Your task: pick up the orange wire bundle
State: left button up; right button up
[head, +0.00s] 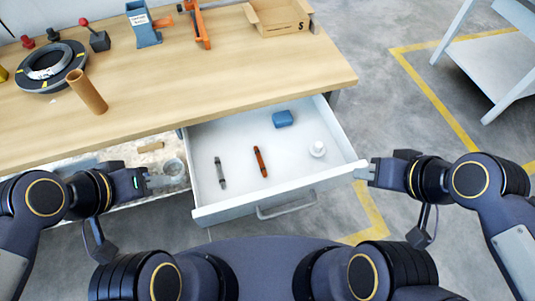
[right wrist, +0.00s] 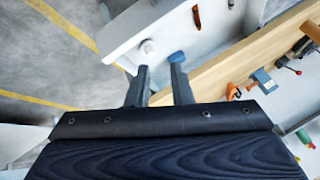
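The orange wire bundle (head: 260,161) lies in the open white drawer (head: 238,185), near its middle, as a short strip with a dark band. A similar grey bundle (head: 220,172) lies to its left. My right gripper (head: 362,172) is beside the drawer's right front corner, apart from the bundle. In the right wrist view its two fingers (right wrist: 160,82) stand apart with nothing between them. My left gripper (head: 163,181) is left of the drawer, also away from the bundle; its finger gap is too small to judge.
A blue block (head: 283,118) and a white round item (head: 318,149) are also in the drawer. The wooden table (head: 200,85) above holds a black coil ring (head: 52,66), a brown tube (head: 87,91) and a cardboard tray (head: 280,17).

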aim_at(263, 171)
jog(key=j+z, duration=0.25)
jog(key=j, duration=1.25)
